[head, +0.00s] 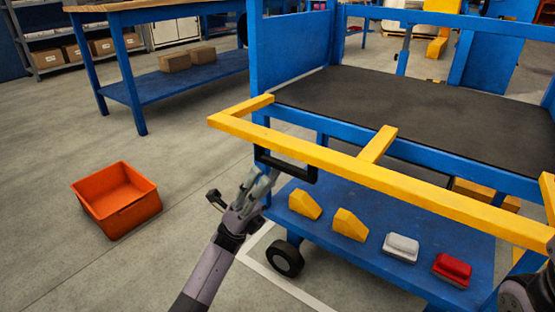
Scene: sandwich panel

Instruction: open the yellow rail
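The yellow rail (330,162) runs across the near side of the blue cart (340,240), in front of its dark top. It has short yellow arms reaching back at its left end and middle. A black bracket-shaped handle (298,177) hangs below its left part. My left gripper (242,188) is just left of and below this handle, with its fingers spread and nothing seen between them. I cannot tell whether a finger touches the handle. Of my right arm, only a dark part shows at the lower right edge; its gripper is out of view.
The cart's lower shelf holds two yellow blocks (305,204), a white block (401,247) and a red block (452,268). An orange bin (117,198) stands on the floor at left. A blue workbench (137,107) stands behind it. Floor between bin and cart is clear.

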